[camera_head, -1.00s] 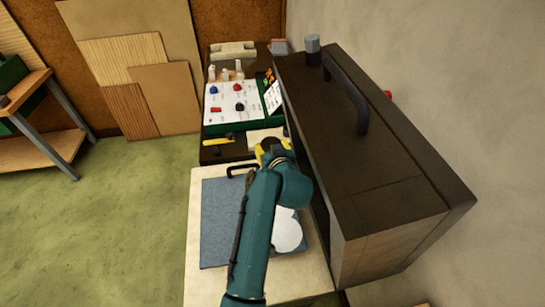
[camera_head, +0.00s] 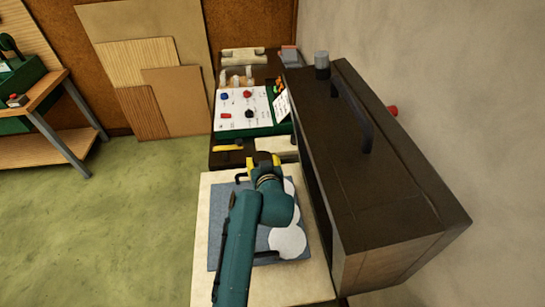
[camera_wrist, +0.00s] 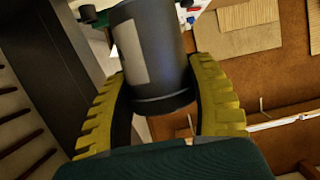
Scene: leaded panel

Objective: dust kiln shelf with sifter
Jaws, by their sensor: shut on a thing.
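The kiln shelf (camera_head: 222,240) looks like a blue-grey square with black handles, lying on a pale worktop. White round patches (camera_head: 287,241) lie along its right side and overlap one another; my arm hides part of the shelf. My gripper (camera_head: 264,162) has yellow fingers and is above the shelf's far edge. In the wrist view my gripper (camera_wrist: 160,85) is shut on a dark grey cylinder with a pale label, the sifter (camera_wrist: 160,45). The sifter is hidden behind my arm in the head view.
A large dark kiln (camera_head: 385,170) with a black handle stands close on the right. Beyond the worktop (camera_head: 203,215) are a green-edged board (camera_head: 240,108) with coloured knobs and a yellow-handled tool (camera_head: 228,147).

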